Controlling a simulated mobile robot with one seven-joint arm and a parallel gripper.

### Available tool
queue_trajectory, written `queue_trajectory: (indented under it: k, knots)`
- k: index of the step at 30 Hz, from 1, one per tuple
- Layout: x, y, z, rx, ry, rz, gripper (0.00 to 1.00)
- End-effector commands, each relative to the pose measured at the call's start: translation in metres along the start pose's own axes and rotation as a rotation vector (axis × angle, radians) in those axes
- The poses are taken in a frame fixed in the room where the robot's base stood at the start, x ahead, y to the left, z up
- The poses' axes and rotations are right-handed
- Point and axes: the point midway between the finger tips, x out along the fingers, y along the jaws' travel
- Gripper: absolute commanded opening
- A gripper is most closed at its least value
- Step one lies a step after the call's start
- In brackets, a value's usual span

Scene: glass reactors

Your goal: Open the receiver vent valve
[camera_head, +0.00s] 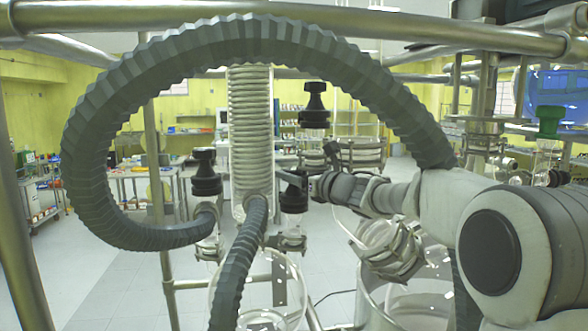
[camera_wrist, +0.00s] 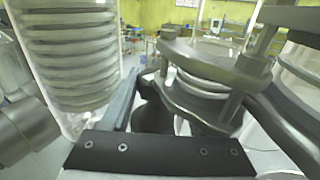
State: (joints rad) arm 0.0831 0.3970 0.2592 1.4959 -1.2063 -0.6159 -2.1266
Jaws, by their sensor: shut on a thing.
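A black valve knob (camera_head: 293,192) sits on a glass fitting just right of the lower end of the coiled glass condenser. My gripper (camera_head: 305,185) reaches in from the right and is shut on this knob. In the wrist view the dark knob (camera_wrist: 153,118) lies between the fingers, beyond the black gripper plate (camera_wrist: 160,152). The fingers hide part of the knob, and its turned position cannot be told. A second black valve knob (camera_head: 205,172) stands to the left, and a third (camera_head: 315,105) stands higher up, both apart from my gripper. No label shows which is the receiver vent.
The coiled condenser (camera_head: 250,125) stands close left of my gripper. A thick grey corrugated hose (camera_head: 100,120) arches over the area. Metal clamp rings (camera_wrist: 205,65) crowd the right side. Glass vessels (camera_head: 262,295) are below, and steel frame bars (camera_head: 155,150) surround the glassware.

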Motion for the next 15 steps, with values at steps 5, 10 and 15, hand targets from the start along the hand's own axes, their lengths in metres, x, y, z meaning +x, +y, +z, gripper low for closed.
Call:
queue_trajectory:
  k: [5,10,15]
  knots:
    - [-0.0005,0.0000,0.0011,0.000,-0.001,0.017,0.06]
    - [-0.0005,0.0001,0.0011,0.000,-0.001,0.016,0.06]
    - [-0.0005,0.0001,0.0009,0.000,-0.001,0.016,0.90]
